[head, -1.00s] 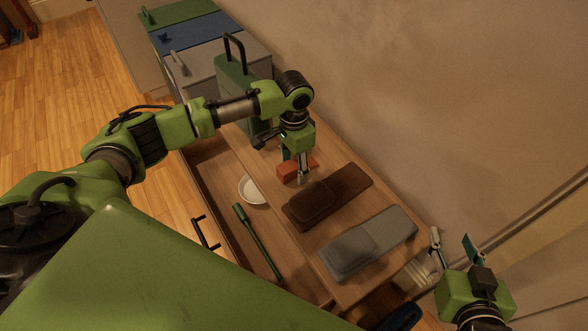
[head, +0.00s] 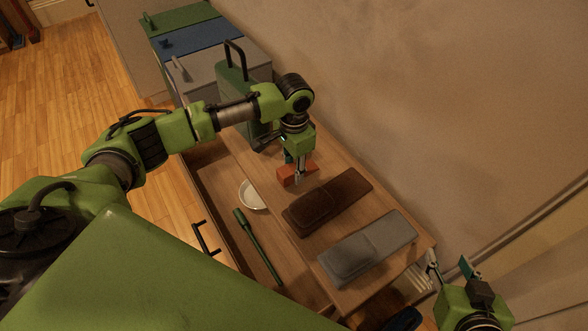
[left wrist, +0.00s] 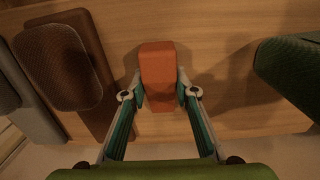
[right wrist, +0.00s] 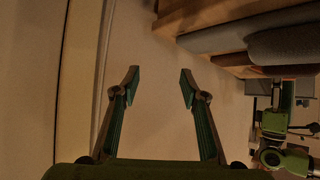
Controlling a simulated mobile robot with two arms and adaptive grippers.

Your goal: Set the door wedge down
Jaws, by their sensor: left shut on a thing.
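The door wedge is an orange-red block (head: 293,176) near the back of the wooden cabinet top, beside the brown padded piece. My left gripper (head: 299,178) points down at it. In the left wrist view, the wedge (left wrist: 158,75) sits between the two fingertips, which press on its sides. It is at or very close to the wooden surface; I cannot tell if it touches. My right gripper (head: 450,268) is off the right end of the cabinet. In the right wrist view its fingers (right wrist: 159,88) are apart with nothing between them.
A brown padded piece (head: 328,198) and a grey one (head: 368,246) lie on the cabinet top. A green box with a black handle (head: 238,85) stands behind my left gripper. An open drawer holds a white bowl (head: 252,195) and a green tool (head: 258,246).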

